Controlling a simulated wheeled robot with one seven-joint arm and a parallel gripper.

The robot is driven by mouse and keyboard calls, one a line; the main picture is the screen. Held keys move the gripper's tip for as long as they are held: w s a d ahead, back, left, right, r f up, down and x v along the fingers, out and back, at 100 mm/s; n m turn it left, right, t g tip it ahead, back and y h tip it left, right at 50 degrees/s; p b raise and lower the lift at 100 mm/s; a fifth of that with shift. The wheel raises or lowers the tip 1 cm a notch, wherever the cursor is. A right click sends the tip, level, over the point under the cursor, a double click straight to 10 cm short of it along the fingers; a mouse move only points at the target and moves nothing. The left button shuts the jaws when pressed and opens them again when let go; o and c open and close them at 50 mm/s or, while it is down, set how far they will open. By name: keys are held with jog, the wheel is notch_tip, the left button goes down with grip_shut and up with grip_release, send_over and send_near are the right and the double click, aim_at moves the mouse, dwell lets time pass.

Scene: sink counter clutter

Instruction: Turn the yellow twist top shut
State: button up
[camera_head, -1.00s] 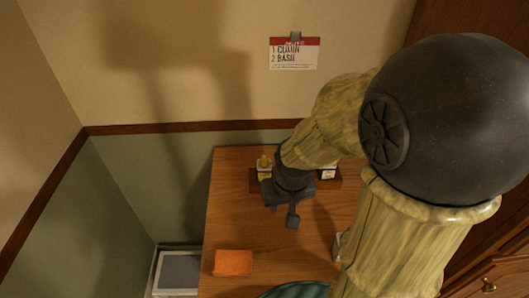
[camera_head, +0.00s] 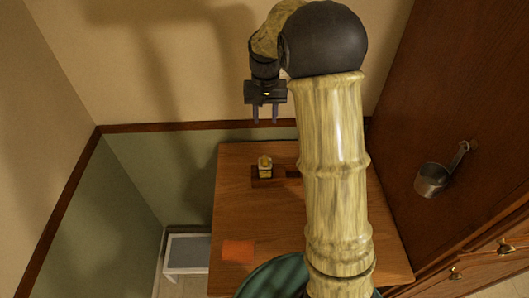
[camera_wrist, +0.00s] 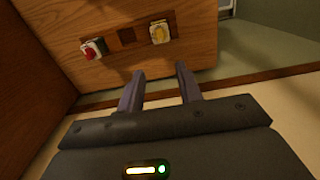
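The yellow twist top (camera_head: 265,160) sits on a small bottle at the left end of a dark wooden rack (camera_head: 280,171) on the counter. In the wrist view the yellow top (camera_wrist: 158,27) is seen from above; its exact turn is too small to tell. My gripper (camera_head: 265,117) points down, open and empty, and appears above the rack in the head view. Its fingers also show in the wrist view (camera_wrist: 158,72), spread apart and clear of the bottle. A red-topped bottle (camera_wrist: 89,51) stands at the rack's other end, hidden behind my arm in the head view.
An orange block (camera_head: 238,250) lies at the counter's front left. A teal basin (camera_head: 272,277) is partly hidden by my arm. A metal pot (camera_head: 432,180) hangs on the brown panel at right. The counter's (camera_head: 232,208) left part is mostly clear.

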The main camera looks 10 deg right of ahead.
jog(key=shift+s, duration=0.15)
jog(key=p, duration=0.5)
send_near(265, 158)
notch_tip(265, 158, down, 8)
jog(key=shift+f, duration=0.15)
grip_shut()
